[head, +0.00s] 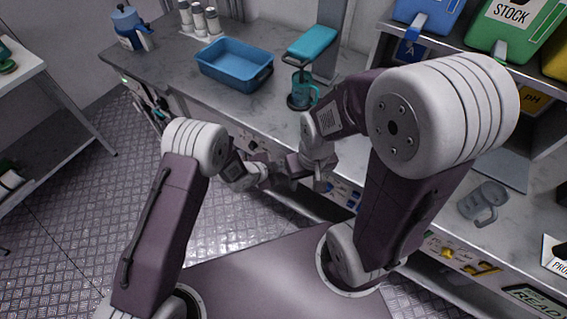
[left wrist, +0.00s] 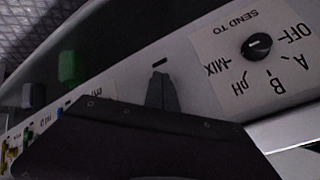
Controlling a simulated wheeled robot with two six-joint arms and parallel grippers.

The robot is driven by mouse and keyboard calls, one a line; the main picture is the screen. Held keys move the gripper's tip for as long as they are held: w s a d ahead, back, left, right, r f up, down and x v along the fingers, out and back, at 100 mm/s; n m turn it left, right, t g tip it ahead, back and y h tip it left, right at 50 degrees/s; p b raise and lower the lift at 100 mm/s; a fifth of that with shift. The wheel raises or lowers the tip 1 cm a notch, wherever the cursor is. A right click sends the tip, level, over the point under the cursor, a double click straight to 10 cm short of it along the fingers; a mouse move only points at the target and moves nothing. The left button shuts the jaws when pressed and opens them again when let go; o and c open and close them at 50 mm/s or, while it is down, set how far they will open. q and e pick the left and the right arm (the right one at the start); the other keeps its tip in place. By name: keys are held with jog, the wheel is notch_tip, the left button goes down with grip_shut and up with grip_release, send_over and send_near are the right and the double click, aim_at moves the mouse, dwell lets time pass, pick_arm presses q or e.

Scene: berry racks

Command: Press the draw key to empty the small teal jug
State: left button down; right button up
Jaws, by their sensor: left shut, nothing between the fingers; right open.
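The small teal jug (head: 303,90) stands upright on a dark round pad on the counter, under a teal dispenser head (head: 312,42). My left gripper (head: 286,180) is low at the counter's front panel, partly confused with the right wrist in the head view. In the left wrist view its dark fingers (left wrist: 162,90) are shut and empty, close to a small dark slot in the panel; contact cannot be told. My right gripper (head: 313,178) is beside it, small and partly hidden, open. I cannot tell which control is the draw key.
A SEND TO dial (left wrist: 257,46) and a green key (left wrist: 70,67) are on the panel. A blue tray (head: 235,65) is left of the jug. A grey jug (head: 483,203) stands on the counter at right. Stock containers (head: 513,28) fill the upper right shelf.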

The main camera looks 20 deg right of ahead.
pick_arm(q)
jog(key=shift+w+d, duration=0.2)
jog(key=shift+d, duration=0.05)
dwell(0.4)
jog(key=shift+s+a, duration=0.55)
jog(key=shift+a, duration=0.15)
jog(key=shift+s+a+p, duration=0.2)
jog(key=shift+s+a, duration=0.6)
jog(key=shift+a, duration=0.2)
jog(key=shift+s+a+p, duration=0.15)
jog(key=shift+s+a, duration=0.6)
jog(key=shift+a, duration=0.2)
